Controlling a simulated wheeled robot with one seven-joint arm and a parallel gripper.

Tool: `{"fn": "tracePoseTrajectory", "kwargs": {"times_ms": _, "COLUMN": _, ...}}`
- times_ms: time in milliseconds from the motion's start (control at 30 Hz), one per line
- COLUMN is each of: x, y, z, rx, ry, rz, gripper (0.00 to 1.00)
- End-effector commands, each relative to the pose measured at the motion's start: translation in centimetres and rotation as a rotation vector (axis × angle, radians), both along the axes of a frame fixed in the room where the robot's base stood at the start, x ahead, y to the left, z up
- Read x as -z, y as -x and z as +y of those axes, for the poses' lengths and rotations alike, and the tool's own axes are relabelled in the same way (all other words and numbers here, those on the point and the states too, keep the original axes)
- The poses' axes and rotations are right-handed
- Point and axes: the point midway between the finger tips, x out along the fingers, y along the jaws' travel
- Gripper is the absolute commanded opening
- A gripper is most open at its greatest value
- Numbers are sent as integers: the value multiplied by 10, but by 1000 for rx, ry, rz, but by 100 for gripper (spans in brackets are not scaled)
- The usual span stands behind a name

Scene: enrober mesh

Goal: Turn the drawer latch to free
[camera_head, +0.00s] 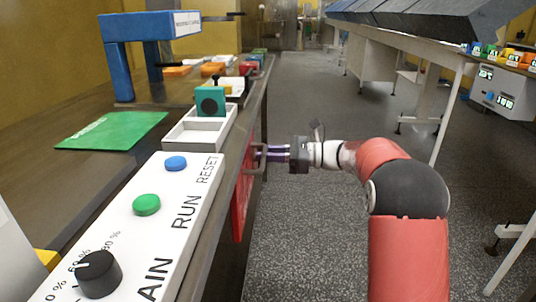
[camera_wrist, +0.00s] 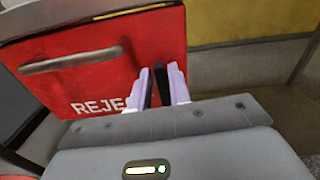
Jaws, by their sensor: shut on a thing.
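The red drawer (camera_wrist: 95,75) marked with "REJE…" fills the upper left of the wrist view, the rest of its lettering hidden by a finger. Its front also shows edge-on under the bench in the head view (camera_head: 239,205). A grey bar handle (camera_wrist: 70,61) crosses the drawer face. My gripper (camera_wrist: 161,76) is at the right part of the drawer face, with its pale purple fingers closed around a narrow dark piece (camera_wrist: 161,82) that looks like the latch. In the head view my gripper (camera_head: 264,153) reaches the bench's front side, and the fingers hide most of the latch.
Above, the bench holds a white control panel (camera_head: 135,235) with RUN and RESET buttons, a grey tray (camera_head: 190,142), a teal block (camera_head: 210,101), a green mat (camera_head: 112,130) and a blue arch (camera_head: 118,70). The aisle floor (camera_head: 320,225) is clear; another bench stands at right.

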Motion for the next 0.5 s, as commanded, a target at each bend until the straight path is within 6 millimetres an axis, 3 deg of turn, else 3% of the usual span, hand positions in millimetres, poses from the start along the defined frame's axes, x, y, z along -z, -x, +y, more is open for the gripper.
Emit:
{"fn": "tracePoseTrajectory", "kwargs": {"times_ms": 267, "x": 4, "y": 2, "z": -1, "rx": 2, "ry": 6, "rz": -142, "gripper": 0}}
{"fn": "tracePoseTrajectory", "kwargs": {"times_ms": 500, "x": 6, "y": 5, "z": 0, "rx": 1, "ry": 13, "rz": -367, "gripper": 0}}
